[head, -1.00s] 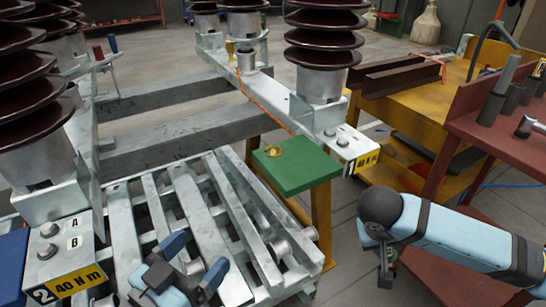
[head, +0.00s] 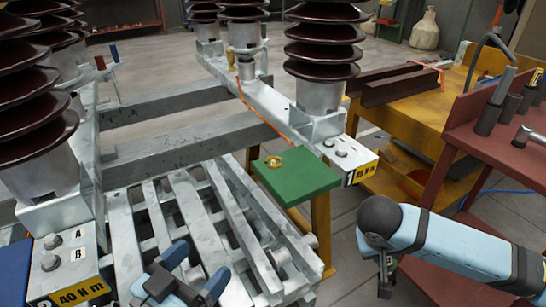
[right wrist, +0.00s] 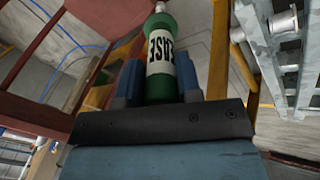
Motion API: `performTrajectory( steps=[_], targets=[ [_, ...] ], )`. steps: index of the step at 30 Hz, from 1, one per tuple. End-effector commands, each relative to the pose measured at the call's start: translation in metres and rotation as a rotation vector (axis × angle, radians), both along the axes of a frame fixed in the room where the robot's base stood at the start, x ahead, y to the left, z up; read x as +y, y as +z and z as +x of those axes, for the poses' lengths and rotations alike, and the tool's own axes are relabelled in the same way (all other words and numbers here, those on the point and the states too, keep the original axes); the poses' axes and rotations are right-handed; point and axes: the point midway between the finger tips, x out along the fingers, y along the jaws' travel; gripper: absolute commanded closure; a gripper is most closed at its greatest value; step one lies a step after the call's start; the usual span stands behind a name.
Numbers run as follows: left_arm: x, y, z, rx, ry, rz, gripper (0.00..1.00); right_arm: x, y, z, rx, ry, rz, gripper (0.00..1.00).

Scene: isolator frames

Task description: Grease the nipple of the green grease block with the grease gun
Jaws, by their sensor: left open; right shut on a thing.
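The green block (head: 300,184) sits at the right end of the metal frame, with a brass-coloured ring (head: 274,162) on its top face. The nipple itself is too small to make out. My right gripper (right wrist: 158,72) is shut on a green cylinder with a white label ending in "EASE", the grease gun (right wrist: 160,50). Its blue fingers are on both sides of it. My left gripper (head: 187,282) is open and empty, over the slatted metal grating at the bottom.
Tall brown ribbed insulators (head: 325,40) stand on the galvanised frame. A yellow bench (head: 415,120) and a red table (head: 480,165) with dark cylinders stand at the right.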

Motion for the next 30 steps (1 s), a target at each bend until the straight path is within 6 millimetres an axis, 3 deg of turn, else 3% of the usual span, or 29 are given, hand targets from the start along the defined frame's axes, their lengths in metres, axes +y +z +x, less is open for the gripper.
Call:
performTrajectory(
  steps=[1, 6, 22, 30],
  targets=[
    [-0.005, -0.001, -0.009, 0.075, 0.007, -0.042, 0.14, 0.001, 0.013, -0.002, 0.000, 0.000, 0.001, 0.96],
    [-0.011, -0.001, -0.019, 0.174, 0.005, -0.109, 0.14, 0.002, 0.022, -0.007, 0.000, 0.000, 0.000, 0.96],
    [-0.007, 0.041, -0.016, 0.040, 0.036, -0.173, 0.14, 0.004, 0.036, -0.015, 0.000, 0.000, 0.000, 0.96],
    [-0.006, 0.049, -0.017, 0.009, 0.043, -0.188, 0.14, 0.005, 0.038, -0.017, -0.001, 0.000, 0.000, 0.96]
  ],
)
